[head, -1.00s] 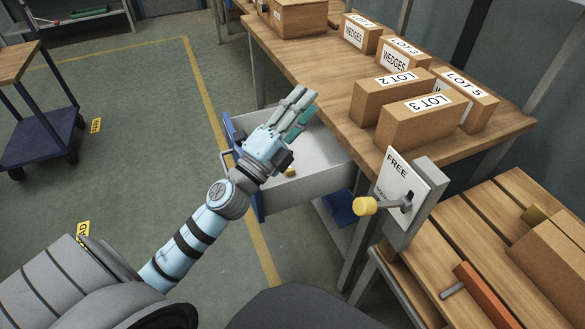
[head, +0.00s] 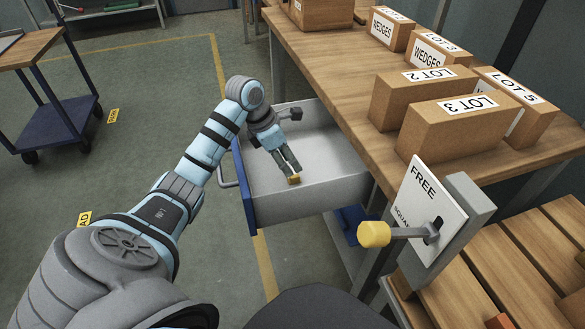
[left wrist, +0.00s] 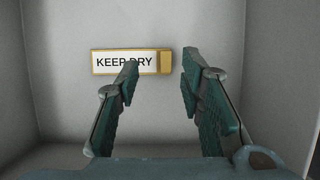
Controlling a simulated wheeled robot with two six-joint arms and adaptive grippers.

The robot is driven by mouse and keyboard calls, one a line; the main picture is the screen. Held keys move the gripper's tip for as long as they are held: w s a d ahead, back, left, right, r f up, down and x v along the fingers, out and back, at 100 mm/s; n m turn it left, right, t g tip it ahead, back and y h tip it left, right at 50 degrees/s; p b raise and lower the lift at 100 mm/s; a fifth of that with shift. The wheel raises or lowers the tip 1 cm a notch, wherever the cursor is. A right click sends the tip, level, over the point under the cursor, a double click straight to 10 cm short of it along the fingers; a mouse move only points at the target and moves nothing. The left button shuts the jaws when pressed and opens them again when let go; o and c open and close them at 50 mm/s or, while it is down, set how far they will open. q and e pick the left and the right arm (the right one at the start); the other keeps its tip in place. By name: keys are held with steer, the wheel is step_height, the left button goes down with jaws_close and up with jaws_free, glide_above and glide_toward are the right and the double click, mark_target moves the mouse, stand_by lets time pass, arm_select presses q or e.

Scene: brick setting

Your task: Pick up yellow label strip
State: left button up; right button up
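The yellow label strip, with a white face reading KEEP DRY (left wrist: 122,62), lies flat on the drawer floor in the left wrist view. Its plain yellow end is at the right. In the head view only a small yellow part (head: 294,179) shows at my fingertips. My left gripper (head: 291,171) points down into the open drawer. In the left wrist view its two fingers (left wrist: 160,74) are apart, with the strip's yellow end in line with the gap. The left fingertip covers part of the lettering. I cannot tell how far the tips are above the strip. My right gripper is not in view.
The grey drawer (head: 325,150) has a blue front (head: 241,188) and low walls around the gripper. Labelled boxes (head: 460,122) stand on the wooden bench (head: 335,60). A FREE sign with a yellow-knobbed lever (head: 374,234) stands at the right. A cart (head: 65,120) is at left.

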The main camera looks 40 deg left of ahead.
mark_target(295, 176)
arm_select(q)
steer(key=f, duration=0.1)
steer(key=f+b, duration=0.1)
steer(key=f, duration=0.1)
steer(key=shift+s+d, duration=0.1)
steer(key=shift+d, duration=0.3)
steer(key=shift+b+x, duration=0.45)
steer(key=shift+x, duration=0.6)
steer(key=shift+c, duration=0.4)
steer(key=shift+r, duration=0.1)
jaws_close()
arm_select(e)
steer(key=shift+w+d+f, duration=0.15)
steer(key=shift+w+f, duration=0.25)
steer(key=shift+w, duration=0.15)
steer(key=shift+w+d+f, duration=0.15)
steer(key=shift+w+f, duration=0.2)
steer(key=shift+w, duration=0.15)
arm_select(q)
steer(key=shift+r, duration=0.1)
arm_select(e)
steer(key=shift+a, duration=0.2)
